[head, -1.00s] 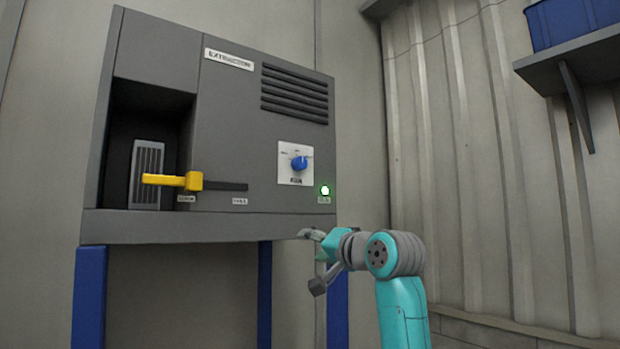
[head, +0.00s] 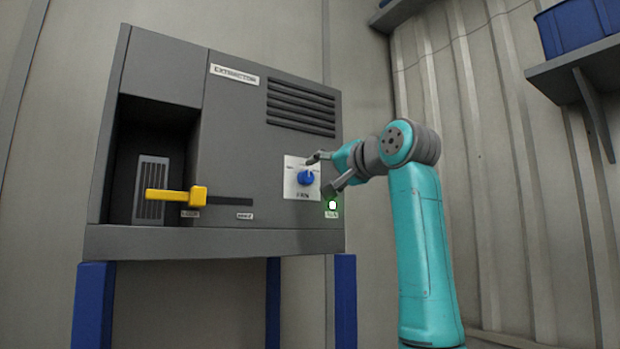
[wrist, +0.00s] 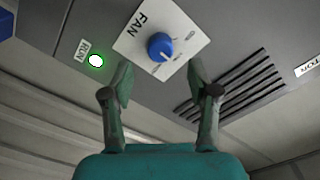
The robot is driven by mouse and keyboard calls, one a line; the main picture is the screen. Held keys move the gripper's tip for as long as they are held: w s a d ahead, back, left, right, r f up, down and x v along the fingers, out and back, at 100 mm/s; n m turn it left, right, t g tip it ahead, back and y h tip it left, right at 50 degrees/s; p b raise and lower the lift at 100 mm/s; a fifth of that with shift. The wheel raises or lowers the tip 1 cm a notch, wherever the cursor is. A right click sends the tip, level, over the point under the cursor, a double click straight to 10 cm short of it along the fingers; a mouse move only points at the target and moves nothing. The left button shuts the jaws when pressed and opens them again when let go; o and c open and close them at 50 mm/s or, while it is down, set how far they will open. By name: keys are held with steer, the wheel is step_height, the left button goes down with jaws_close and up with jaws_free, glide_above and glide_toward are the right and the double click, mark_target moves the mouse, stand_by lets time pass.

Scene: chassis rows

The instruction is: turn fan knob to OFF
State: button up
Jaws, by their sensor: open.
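The blue fan knob (head: 306,178) sits on a white plate (head: 291,190) on the front of the grey extractor cabinet (head: 225,150). In the wrist view the knob (wrist: 160,46) shows a small white mark near its lower edge. The plate reads FAN; its position labels are too small to read. My gripper (head: 320,175) is open in front of the knob, from the right in the head view. In the wrist view its fingertips (wrist: 160,64) stand apart to either side, just below the knob, with nothing between them. I cannot tell whether either finger touches the plate.
A green lamp (head: 332,205) marked RUN glows below right of the knob. A yellow handle (head: 190,195) sticks out at the cabinet's left, by a slot. Vents (head: 300,107) lie above the knob. A shelf (head: 590,60) with a blue bin (head: 580,25) hangs upper right.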

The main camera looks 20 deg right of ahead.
mark_target(309, 177)
steer(key=x, duration=0.5)
steer(key=shift+w+a, duration=0.15)
steer(key=shift+w, duration=0.2)
jaws_close()
